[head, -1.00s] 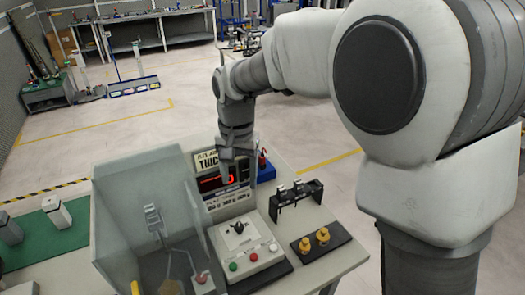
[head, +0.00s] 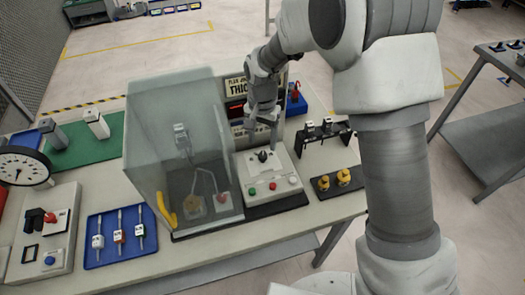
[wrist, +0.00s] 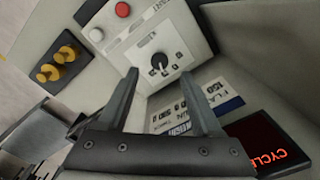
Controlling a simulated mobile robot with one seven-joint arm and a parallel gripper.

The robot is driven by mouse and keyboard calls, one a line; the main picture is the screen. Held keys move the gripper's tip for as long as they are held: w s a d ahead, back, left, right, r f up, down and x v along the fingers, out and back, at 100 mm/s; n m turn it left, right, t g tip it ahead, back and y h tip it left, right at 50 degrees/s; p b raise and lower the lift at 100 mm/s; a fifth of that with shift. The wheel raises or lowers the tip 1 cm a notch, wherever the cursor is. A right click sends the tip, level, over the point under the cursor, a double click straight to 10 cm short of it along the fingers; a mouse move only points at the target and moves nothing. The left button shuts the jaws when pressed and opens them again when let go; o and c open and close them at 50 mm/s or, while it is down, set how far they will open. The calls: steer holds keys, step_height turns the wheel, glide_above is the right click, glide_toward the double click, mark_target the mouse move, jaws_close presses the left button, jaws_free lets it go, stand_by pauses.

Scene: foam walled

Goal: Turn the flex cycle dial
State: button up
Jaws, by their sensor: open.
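The flex cycle dial (wrist: 159,62) is a dark knob on a white plate with markings around it, in the upper middle of the wrist view. In the head view the dial (head: 262,156) sits on top of a pale control box (head: 281,173) with coloured buttons. My gripper (wrist: 163,90) is open and empty, its two fingers pointing toward the dial plate with the dial beyond and between the tips. In the head view my gripper (head: 262,138) hangs just above and behind the dial. Whether the fingertips touch anything cannot be told.
A clear-walled enclosure (head: 165,120) stands directly left of the control box. A display panel (wrist: 268,148) with red letters is behind it. A black rack (head: 322,133) and yellow knobs (head: 343,177) lie to the right. A blue tray (head: 106,258) is at the front left.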

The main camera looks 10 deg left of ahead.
mark_target(262, 156)
step_height(262, 156, down, 6)
steer(key=shift+f, duration=0.1)
steer(key=shift+c, duration=0.2)
jaws_close()
stand_by(0.3)
